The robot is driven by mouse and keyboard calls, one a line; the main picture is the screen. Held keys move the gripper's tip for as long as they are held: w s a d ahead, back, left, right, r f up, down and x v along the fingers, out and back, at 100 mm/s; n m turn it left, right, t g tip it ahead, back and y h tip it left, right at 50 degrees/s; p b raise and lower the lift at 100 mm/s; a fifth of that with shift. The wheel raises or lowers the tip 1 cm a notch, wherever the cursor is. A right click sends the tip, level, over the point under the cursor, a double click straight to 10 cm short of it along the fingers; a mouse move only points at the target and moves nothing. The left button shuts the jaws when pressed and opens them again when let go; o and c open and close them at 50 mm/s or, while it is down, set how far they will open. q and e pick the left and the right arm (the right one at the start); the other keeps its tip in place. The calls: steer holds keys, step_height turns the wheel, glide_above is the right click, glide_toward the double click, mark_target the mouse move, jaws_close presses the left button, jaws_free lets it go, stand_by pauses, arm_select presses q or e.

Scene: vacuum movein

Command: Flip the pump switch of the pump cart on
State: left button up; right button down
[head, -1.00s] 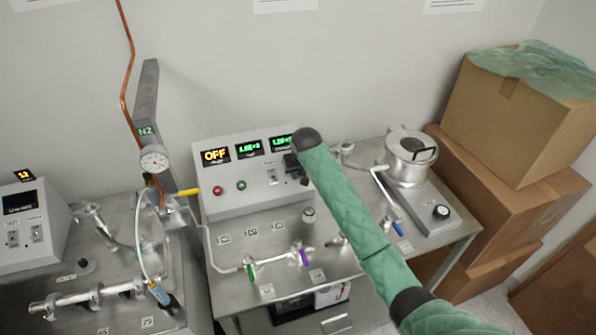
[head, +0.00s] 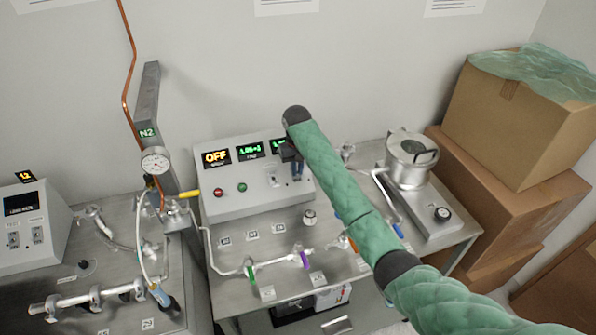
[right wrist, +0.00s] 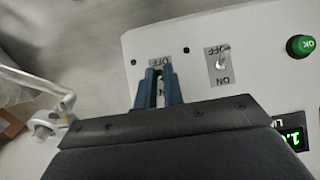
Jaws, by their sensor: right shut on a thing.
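The pump cart's grey control box (head: 240,196) stands at the back of the steel-topped cart. Its left display (head: 216,157) reads OFF in orange. My right gripper (head: 297,176) is at the right part of the front panel, its blue fingers pointing down at it. In the right wrist view, the fingers (right wrist: 159,86) are shut over a switch plate (right wrist: 159,62) marked OFF; its lever is hidden between them. A neighbouring toggle switch (right wrist: 222,64), marked OFF and ON, is uncovered beside them. I cannot read which switch is the pump's. My left gripper is out of view.
A green button (right wrist: 301,45) lies beside the switches; a red button (head: 219,192) is further left on the panel. Valves with green and purple handles (head: 304,259) are in front. A metal vessel (head: 411,160) and cardboard boxes (head: 500,190) stand right.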

steer(key=shift+w+r+g+h, duration=0.25)
steer(key=shift+w+g, duration=0.1)
steer(key=shift+g, duration=0.3)
steer(key=shift+w+r+g+h, duration=0.15)
steer(key=shift+w+g+h, duration=0.15)
steer(key=shift+g, duration=0.35)
steer(key=shift+w+a+g+h, duration=0.3)
steer(key=shift+w+g, duration=0.1)
steer(key=shift+g, duration=0.7)
steer(key=shift+f, duration=0.1)
steer(key=c, duration=1.5)
jaws_free()
steer(key=shift+f, duration=0.1)
steer(key=shift+c, duration=0.2)
steer(key=b+v, duration=0.1)
steer(key=v, duration=0.5)
steer(key=shift+w+b, duration=0.2)
steer(key=shift+b, duration=0.15)
steer(key=shift+v, duration=0.85)
